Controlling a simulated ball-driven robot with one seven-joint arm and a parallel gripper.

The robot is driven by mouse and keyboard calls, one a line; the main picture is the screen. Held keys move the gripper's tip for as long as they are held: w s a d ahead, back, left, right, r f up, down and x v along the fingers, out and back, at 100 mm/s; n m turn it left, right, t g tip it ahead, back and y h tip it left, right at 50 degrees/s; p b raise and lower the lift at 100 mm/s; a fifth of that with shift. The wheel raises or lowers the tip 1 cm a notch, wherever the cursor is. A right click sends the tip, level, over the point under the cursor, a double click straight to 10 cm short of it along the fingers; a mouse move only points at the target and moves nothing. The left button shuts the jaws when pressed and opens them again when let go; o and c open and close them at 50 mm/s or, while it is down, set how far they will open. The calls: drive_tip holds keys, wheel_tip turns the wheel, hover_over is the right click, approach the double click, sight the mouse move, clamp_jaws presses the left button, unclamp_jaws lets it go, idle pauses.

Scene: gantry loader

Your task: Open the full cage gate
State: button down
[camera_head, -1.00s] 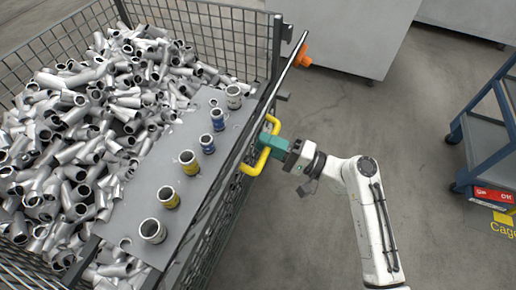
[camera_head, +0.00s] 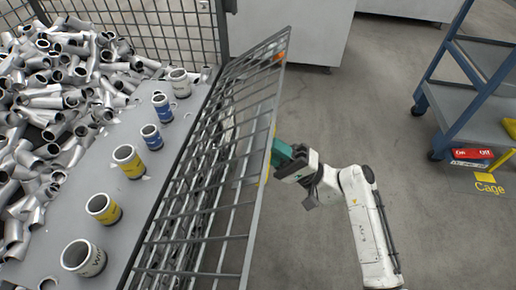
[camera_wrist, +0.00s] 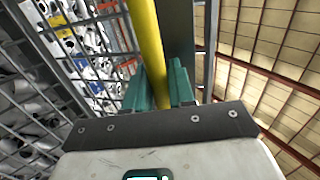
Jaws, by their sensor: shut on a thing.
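The cage gate (camera_head: 225,150) is a grey wire-mesh panel on the near right side of the full cage. It leans outward, with a gap between its top edge and the cage. My gripper (camera_head: 282,157) is at the gate's outer side, its green fingers shut on the yellow handle (camera_head: 268,160). The mesh hides most of the handle in the head view. In the wrist view the yellow handle (camera_wrist: 149,45) runs between the two green fingers of my gripper (camera_wrist: 160,85).
The cage holds many grey pipe fittings (camera_head: 60,90). A grey board (camera_head: 110,205) inside it carries several banded tubes. A blue trolley (camera_head: 470,100) stands at the right, with a red box (camera_head: 472,154) nearby. The floor between gate and trolley is clear.

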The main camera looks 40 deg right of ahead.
wheel_tip(320, 180, down, 14)
drive_tip(key=s+d+b, duration=0.1)
drive_tip(key=b, duration=0.8)
drive_tip(key=shift+s+r, duration=0.15)
drive_tip(key=shift+s, duration=0.15)
drive_tip(key=shift+d, duration=0.1)
drive_tip(key=c, duration=1.1)
unclamp_jaws()
drive_tip(key=p+v, duration=0.1)
drive_tip(key=v, duration=1)
